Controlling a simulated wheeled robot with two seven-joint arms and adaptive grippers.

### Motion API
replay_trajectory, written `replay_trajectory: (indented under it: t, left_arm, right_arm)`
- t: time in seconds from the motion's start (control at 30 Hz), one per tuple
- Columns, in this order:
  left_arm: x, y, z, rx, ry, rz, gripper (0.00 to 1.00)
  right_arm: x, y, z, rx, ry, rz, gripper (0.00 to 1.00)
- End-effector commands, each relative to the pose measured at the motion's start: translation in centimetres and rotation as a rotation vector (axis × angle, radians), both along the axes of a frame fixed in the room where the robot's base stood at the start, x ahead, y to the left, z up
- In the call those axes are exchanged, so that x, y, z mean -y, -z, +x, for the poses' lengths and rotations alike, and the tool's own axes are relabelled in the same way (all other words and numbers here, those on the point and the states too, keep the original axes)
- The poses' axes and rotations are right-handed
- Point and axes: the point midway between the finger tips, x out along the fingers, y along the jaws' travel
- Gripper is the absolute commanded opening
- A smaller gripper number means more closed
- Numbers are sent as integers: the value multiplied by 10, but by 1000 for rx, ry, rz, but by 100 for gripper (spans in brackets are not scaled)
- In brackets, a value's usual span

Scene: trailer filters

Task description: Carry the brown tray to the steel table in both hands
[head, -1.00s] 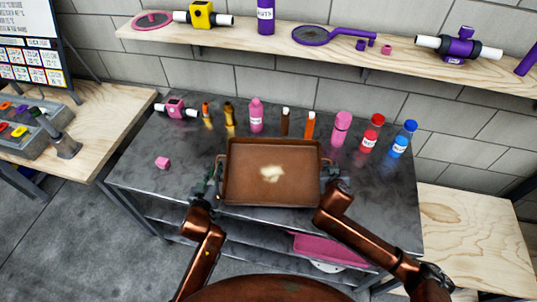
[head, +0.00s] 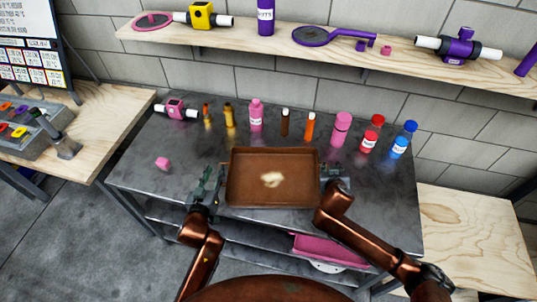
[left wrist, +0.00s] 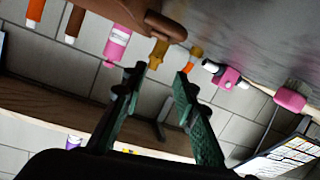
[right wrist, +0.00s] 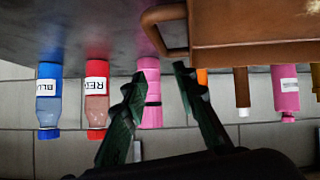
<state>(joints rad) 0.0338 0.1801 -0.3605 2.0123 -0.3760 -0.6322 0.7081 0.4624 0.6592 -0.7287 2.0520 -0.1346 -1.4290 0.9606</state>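The brown tray (head: 240,195) rests on the front middle of the steel table (head: 140,170); a pale patch shows on its floor. My left gripper (head: 206,178) is open and empty, a little left of the tray. In the left wrist view, its fingers (left wrist: 158,76) stand apart, with a tray handle (left wrist: 165,26) just beyond them. My right gripper (head: 340,173) is at the tray's right side. In the right wrist view, its fingers (right wrist: 158,70) are open with nothing between them. The tray's right handle (right wrist: 152,20) is beyond the tips.
Several bottles, such as a pink one (head: 256,116) and a blue one (head: 403,140), stand behind the tray. A wall shelf (head: 280,38) runs above. Wooden tables flank the left (head: 105,125) and right (head: 470,230).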

Motion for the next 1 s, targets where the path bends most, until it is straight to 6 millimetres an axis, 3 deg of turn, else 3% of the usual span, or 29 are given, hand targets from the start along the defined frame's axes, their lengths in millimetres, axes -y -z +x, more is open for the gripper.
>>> replay_trajectory:
  t: [0.2, 0.43, 0.73, 1.0]
  left_arm:
    - [-6, -9, -46, -1, -1, -3, 27]
    - [-10, -17, -84, -1, 0, -2, 27]
    - [-12, -22, -98, 1, 0, 0, 27]
    - [-12, -21, -98, 1, 0, 0, 27]
  right_arm:
    - [0, 0, 0, 0, 0, 0, 26]
    - [0, 0, 0, 0, 0, 0, 26]
    - [-3, -6, -9, 0, 0, 3, 26]
    - [-13, -36, -52, 1, -3, 7, 26]
